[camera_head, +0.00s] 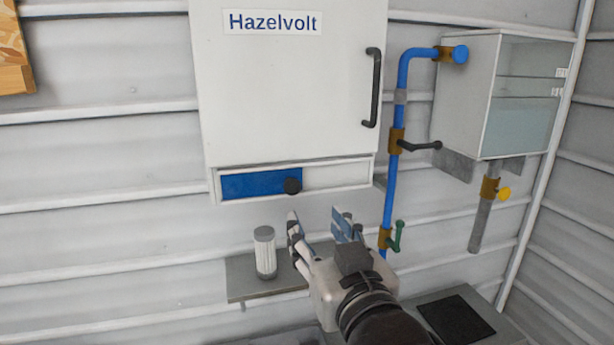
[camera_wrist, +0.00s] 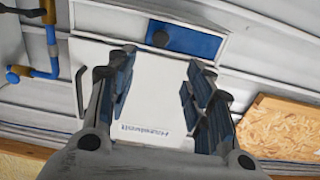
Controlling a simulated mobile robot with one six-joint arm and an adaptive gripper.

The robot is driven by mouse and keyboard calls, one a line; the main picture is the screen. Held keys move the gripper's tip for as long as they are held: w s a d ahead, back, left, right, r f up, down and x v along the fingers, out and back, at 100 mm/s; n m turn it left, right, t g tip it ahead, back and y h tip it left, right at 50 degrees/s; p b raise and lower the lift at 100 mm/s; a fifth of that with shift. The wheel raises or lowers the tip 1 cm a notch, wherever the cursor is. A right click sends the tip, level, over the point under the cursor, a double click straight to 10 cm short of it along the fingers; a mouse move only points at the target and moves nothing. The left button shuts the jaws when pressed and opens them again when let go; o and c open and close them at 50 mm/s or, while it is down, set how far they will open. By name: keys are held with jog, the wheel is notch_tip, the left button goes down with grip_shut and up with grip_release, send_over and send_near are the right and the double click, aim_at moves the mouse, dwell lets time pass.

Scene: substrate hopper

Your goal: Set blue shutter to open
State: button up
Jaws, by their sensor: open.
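The blue shutter (camera_head: 255,184) is a flat blue panel in a long white frame under the white Hazelvolt cabinet (camera_head: 285,90). It fills the left part of the frame, and the right part shows white. A dark round knob (camera_head: 292,185) sits at the shutter's right end. In the wrist view, which is turned over, the shutter (camera_wrist: 190,42) is at the top with its knob (camera_wrist: 160,38) at its left end. My gripper (camera_head: 318,216) is open and empty, below and a little right of the knob in the head view, apart from it.
A blue pipe (camera_head: 391,190) with a dark-handled valve (camera_head: 420,146) and a green-handled valve (camera_head: 398,237) runs right of the cabinet. A grey filter cylinder (camera_head: 265,252) stands on a shelf (camera_head: 240,280) left of my gripper. A tank (camera_head: 515,95) hangs at right.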

aim_at(293, 189)
jog(key=p+x, duration=0.6)
jog(key=x, duration=1)
jog(key=shift+w+a+f, duration=0.1)
jog(key=shift+w+a, duration=0.05)
jog(key=shift+w, duration=0.15)
grip_shut()
